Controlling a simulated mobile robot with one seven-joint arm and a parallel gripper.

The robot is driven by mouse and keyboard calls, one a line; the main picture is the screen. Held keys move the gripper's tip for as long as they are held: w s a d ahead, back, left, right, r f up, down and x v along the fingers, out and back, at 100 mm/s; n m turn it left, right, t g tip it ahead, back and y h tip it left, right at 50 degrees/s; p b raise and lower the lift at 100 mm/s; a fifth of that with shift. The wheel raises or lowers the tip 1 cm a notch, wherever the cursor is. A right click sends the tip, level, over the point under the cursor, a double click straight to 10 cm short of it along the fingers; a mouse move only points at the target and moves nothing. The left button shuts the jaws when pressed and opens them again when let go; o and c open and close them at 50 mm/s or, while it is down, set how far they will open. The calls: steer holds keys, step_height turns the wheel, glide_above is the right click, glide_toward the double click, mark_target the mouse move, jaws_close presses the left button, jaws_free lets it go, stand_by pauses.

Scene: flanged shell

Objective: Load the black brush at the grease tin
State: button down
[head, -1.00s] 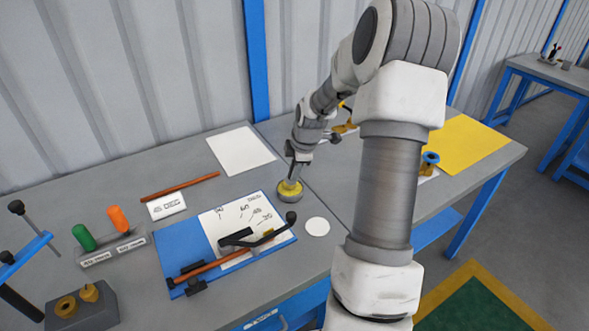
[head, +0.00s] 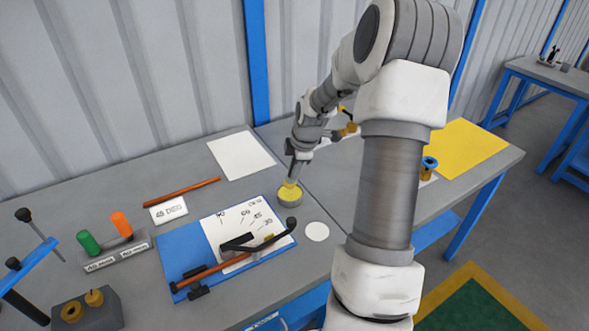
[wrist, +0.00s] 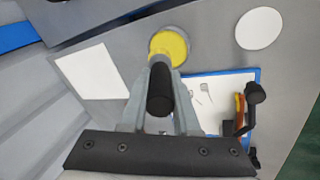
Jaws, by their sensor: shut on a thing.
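The grease tin (head: 290,198) is a low round grey tin with yellow grease inside, standing on the grey bench beside the blue board. It also shows at the top of the wrist view (wrist: 171,43). My gripper (head: 295,166) is over the tin, pointing down. In the wrist view my gripper (wrist: 160,100) is shut on the black brush (wrist: 160,92), a dark round handle between the two fingers. The brush's lower end reaches the yellow grease; its bristles are hidden, so I cannot tell how deep it sits.
A blue board (head: 183,252) with an angle scale, a black lever and a copper rod lies left of the tin. A white disc (head: 317,232) and a white sheet (head: 240,155) lie nearby. Green (head: 88,242) and orange (head: 121,224) handles stand at left.

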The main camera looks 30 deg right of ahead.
steer(key=shift+r+p, duration=1.45)
steer(key=shift+r, duration=0.75)
steer(key=shift+a+f, duration=0.1)
